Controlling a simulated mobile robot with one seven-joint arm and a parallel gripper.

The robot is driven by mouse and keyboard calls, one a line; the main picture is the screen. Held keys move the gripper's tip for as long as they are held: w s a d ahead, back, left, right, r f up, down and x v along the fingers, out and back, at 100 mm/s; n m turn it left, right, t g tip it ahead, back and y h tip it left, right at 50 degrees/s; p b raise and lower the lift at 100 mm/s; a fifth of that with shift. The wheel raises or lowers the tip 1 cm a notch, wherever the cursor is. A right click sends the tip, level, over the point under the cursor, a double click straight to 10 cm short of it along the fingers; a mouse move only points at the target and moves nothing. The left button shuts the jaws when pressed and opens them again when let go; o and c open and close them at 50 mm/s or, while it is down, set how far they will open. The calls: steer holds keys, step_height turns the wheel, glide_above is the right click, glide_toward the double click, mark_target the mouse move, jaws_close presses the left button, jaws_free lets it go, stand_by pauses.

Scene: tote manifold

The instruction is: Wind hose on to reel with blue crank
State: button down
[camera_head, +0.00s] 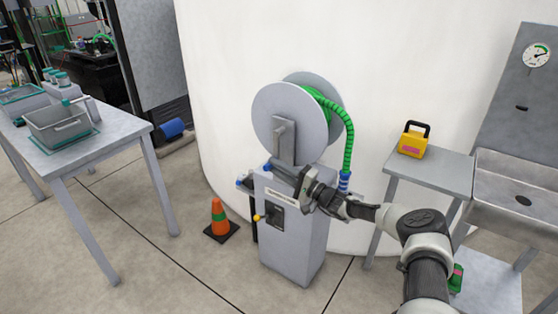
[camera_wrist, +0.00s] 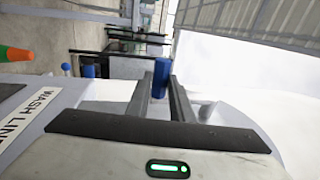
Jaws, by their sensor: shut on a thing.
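The reel (camera_head: 288,112) has pale grey discs and stands on a grey pedestal (camera_head: 296,245). Green hose (camera_head: 348,140) shows between the discs, arches over the right side and hangs down to a blue end piece (camera_head: 344,182). My gripper (camera_head: 284,174) reaches in from the right, just below the discs and above the pedestal. In the wrist view, the blue crank handle (camera_wrist: 160,76) stands between the two dark fingers of my gripper (camera_wrist: 163,90), which are shut on it. The rest of the crank is mostly hidden.
An orange and green cone (camera_head: 219,220) stands on the floor left of the pedestal. A grey table (camera_head: 120,130) with a bin is at left. A small stand (camera_head: 440,165) with a yellow box (camera_head: 412,144) and a sink (camera_head: 520,185) are at right. A white tank wall is behind.

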steer(key=shift+s+a+f, duration=0.1)
steer(key=shift+a+f, duration=0.3)
steer(key=shift+f, duration=0.15)
steer(key=shift+s+a+f, duration=0.1)
steer(key=shift+a+f, duration=0.25)
steer(key=shift+f, duration=0.2)
steer(key=c, duration=1.6)
jaws_free()
steer(key=shift+a+f, duration=0.2)
steer(key=shift+a, duration=0.05)
steer(key=shift+w, duration=0.1)
steer(key=shift+d+r, duration=0.1)
steer(key=p+v, duration=0.1)
steer(key=v, duration=0.4)
steer(key=p+v, duration=0.1)
steer(key=v, duration=0.5)
steer(key=r+v, duration=0.1)
steer(key=v, duration=0.5)
steer(key=shift+d+f+p, duration=0.1)
steer(key=shift+d+p, duration=0.25)
steer(key=shift+p, duration=0.05)
steer(key=shift+c, duration=0.3)
